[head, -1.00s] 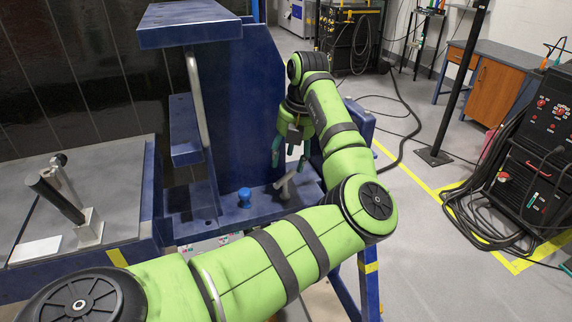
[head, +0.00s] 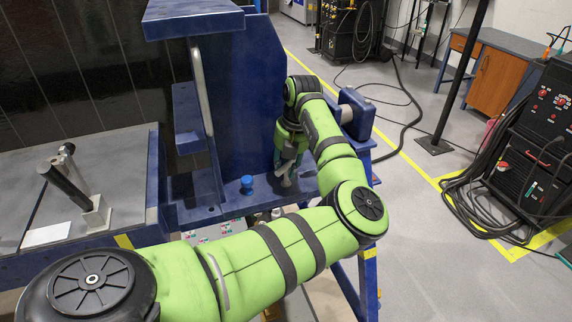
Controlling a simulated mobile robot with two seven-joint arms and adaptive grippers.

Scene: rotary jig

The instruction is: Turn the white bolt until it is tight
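A pale grey-white bolt (head: 286,180) with a slanted bar stands on the blue ledge of the jig, right of a blue knob. My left gripper (head: 287,166) points down at the bolt from above. Its teal-green fingers sit low at the bolt's upper part and hide some of it. I cannot tell whether they touch or grip it. My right gripper does not show.
The blue jig frame (head: 240,95) rises just behind the gripper, with a grey tube on its left. The blue knob (head: 246,184) stands on the ledge. A grey table (head: 120,165) with a black-handled clamp (head: 68,185) is at left.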

